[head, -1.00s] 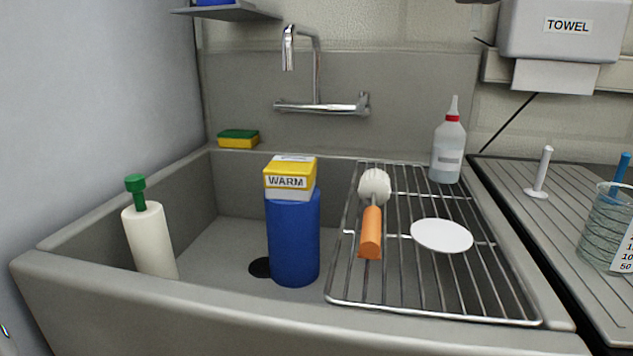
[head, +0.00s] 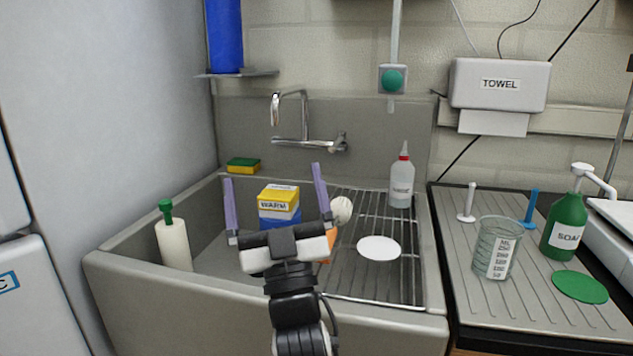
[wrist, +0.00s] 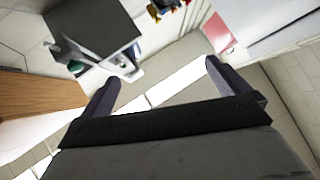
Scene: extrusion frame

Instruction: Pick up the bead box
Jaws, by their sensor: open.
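My gripper (head: 272,172) is open and empty. In the head view its two purple fingers appear on either side of the box, apart from it, with the gripper nearer the camera. My gripper's palm hides the lower part of the blue cylinder. The wrist view shows the open fingers (wrist: 162,70) with nothing between them, and the box is not in that view.
The sink's front wall (head: 200,310) lies below my arm. A white bottle with a green cap (head: 174,243) stands left. A tap (head: 305,140) is behind.

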